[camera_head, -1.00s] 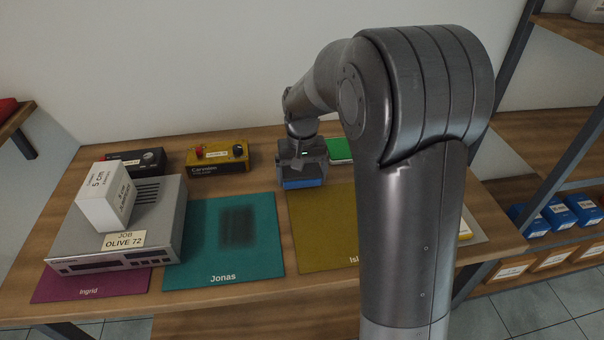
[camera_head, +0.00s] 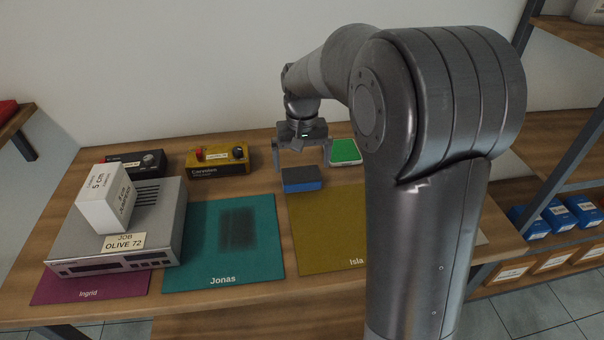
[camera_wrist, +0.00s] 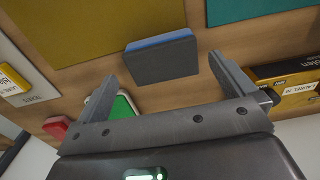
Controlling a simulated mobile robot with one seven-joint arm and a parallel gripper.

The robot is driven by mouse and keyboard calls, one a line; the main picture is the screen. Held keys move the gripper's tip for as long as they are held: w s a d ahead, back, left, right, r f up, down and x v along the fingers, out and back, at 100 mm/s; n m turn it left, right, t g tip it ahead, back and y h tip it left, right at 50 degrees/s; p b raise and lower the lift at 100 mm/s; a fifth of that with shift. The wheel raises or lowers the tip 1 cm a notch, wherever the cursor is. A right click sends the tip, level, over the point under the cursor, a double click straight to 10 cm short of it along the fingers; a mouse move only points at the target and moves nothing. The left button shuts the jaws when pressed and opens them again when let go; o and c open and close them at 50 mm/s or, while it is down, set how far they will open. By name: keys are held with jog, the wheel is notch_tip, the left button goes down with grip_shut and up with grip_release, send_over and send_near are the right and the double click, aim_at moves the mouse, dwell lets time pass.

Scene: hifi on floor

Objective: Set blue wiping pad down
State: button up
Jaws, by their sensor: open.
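The blue wiping pad (camera_head: 301,179), blue with a dark grey upper layer, rests on the wooden table at the back edge of the mustard mat (camera_head: 330,225). In the wrist view the pad (camera_wrist: 162,58) shows its grey face and a blue edge beside the mat (camera_wrist: 90,25). My gripper (camera_head: 301,160) is open and empty just above and behind the pad. In the wrist view its two fingers (camera_wrist: 168,75) are spread wide and apart from the pad. I cannot tell whether the pad touches the mat.
A green-topped item (camera_head: 344,150) lies right of my gripper. A yellow Carmden box (camera_head: 218,160) and a dark box (camera_head: 135,162) stand at the back left. A grey device (camera_head: 120,235) with a white carton (camera_head: 104,205) sits left.

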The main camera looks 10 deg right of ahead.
aim_at(302, 176)
notch_tip(302, 176, up, 6)
jog(key=s+d+r+t, duration=0.1)
jog(key=s+r, duration=0.2)
jog(key=s, duration=0.3)
jog(key=s+d+r+t, duration=0.2)
jog(key=s, duration=0.4)
jog(key=s+d+f+t, duration=0.2)
jog(key=s+f, duration=0.1)
jog(key=s, duration=1.1)
jog(key=shift+t, duration=0.3)
